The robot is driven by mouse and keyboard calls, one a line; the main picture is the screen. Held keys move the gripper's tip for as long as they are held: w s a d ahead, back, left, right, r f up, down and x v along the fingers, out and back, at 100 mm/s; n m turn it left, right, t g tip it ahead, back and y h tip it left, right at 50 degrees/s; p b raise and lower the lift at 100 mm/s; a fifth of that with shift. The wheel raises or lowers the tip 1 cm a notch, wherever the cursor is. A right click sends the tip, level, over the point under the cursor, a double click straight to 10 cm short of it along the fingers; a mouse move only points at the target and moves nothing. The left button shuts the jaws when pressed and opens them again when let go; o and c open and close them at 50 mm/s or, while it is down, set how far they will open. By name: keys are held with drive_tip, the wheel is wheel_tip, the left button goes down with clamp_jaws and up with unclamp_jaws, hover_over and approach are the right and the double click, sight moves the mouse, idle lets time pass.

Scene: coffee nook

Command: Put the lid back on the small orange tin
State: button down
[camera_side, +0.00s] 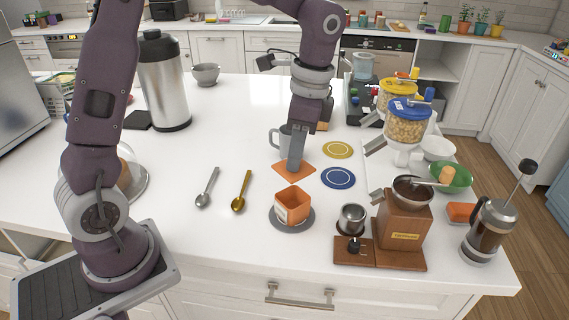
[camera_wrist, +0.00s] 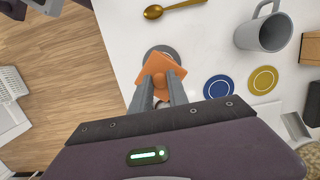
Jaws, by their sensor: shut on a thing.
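The small orange tin (camera_side: 292,207) stands open on a round grey coaster (camera_side: 280,223) near the front of the counter. My gripper (camera_side: 294,165) points down and is shut on the flat square orange lid (camera_side: 283,168), which shows just behind and above the tin in the side view. In the wrist view my gripper (camera_wrist: 160,88) has its fingers closed around the lid's knob. There the lid (camera_wrist: 150,70) lies over the grey coaster (camera_wrist: 150,52) and hides most or all of the tin. How high the lid is above the counter is hard to tell.
A grey mug (camera_side: 280,138) stands close behind my gripper. Blue (camera_side: 338,178) and yellow (camera_side: 337,150) coasters lie to the right. Two spoons (camera_side: 241,192) lie left of the tin. A wooden coffee grinder (camera_side: 401,225) stands to the right.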

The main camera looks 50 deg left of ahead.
sight(294, 177)
drive_tip(key=shift+f, duration=2.85)
drive_tip(key=shift+f, duration=0.15)
drive_tip(key=c, duration=0.7)
unclamp_jaws()
drive_tip(key=shift+r, duration=3.5)
